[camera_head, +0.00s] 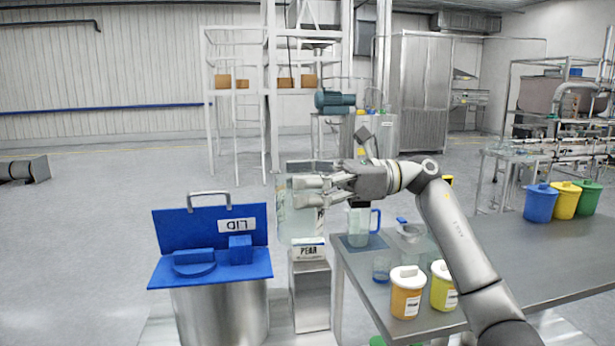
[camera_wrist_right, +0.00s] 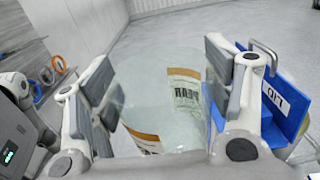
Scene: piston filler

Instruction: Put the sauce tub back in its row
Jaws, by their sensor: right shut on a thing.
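My right gripper (camera_head: 312,190) is shut on a clear, pale tub (camera_head: 297,222), held upright above a narrow steel stand (camera_head: 311,295). A label reading PEAR (camera_head: 308,251) shows at the tub's lower end; I cannot tell whether the tub touches the stand. In the right wrist view the tub (camera_wrist_right: 150,85) is between the two fingers (camera_wrist_right: 160,95), with a PEAR label (camera_wrist_right: 187,92). An orange tub (camera_head: 407,293) and a yellow tub (camera_head: 442,288), both white-lidded and labelled, stand together on the steel table (camera_head: 500,245). My left gripper is not in view.
A blue-handled jug (camera_head: 358,226), a clear jug (camera_head: 411,238) and a small cup (camera_head: 381,269) crowd the table's near left. Blue, yellow and green buckets (camera_head: 565,200) stand farther right.

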